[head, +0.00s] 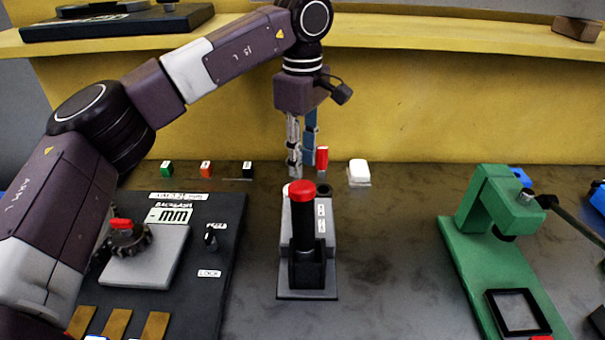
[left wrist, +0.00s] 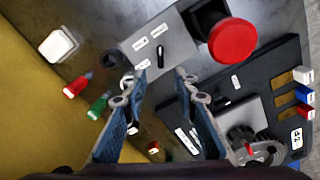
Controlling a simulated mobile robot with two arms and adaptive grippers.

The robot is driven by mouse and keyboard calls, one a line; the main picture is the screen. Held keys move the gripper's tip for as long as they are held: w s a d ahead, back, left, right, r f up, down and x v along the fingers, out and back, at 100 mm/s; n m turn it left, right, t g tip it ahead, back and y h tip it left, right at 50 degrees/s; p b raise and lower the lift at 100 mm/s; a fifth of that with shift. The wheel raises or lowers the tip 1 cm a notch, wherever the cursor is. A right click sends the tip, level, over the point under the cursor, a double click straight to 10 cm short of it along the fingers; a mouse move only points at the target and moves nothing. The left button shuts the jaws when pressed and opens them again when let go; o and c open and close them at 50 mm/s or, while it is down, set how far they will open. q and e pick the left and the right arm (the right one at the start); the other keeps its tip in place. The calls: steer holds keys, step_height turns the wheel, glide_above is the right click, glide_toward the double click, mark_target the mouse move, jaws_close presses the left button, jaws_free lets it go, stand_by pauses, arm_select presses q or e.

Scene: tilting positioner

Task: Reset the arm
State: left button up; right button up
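A black post with a red cap (head: 301,190) stands upright in a dark holder on a grey labelled base (head: 327,259) at the middle of the bench. In the left wrist view the red cap (left wrist: 233,41) is at the upper right and the labelled grey base (left wrist: 158,45) at the top. My left gripper (head: 297,172) hangs pointing down just behind the post. In the left wrist view its two blue fingers (left wrist: 157,82) are apart with nothing between them. It appears clear of the post. My right gripper is not in view.
A dark panel (head: 225,285) with a gear (head: 126,240), a "BACKLASH" readout and a small knob is at left. A green press (head: 478,262) stands at right. Small coloured blocks and a white block (head: 359,170) line the back near the yellow wall. Bench between post and press is clear.

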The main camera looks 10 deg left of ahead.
arm_select(q)
steer(key=shift+r, duration=0.3)
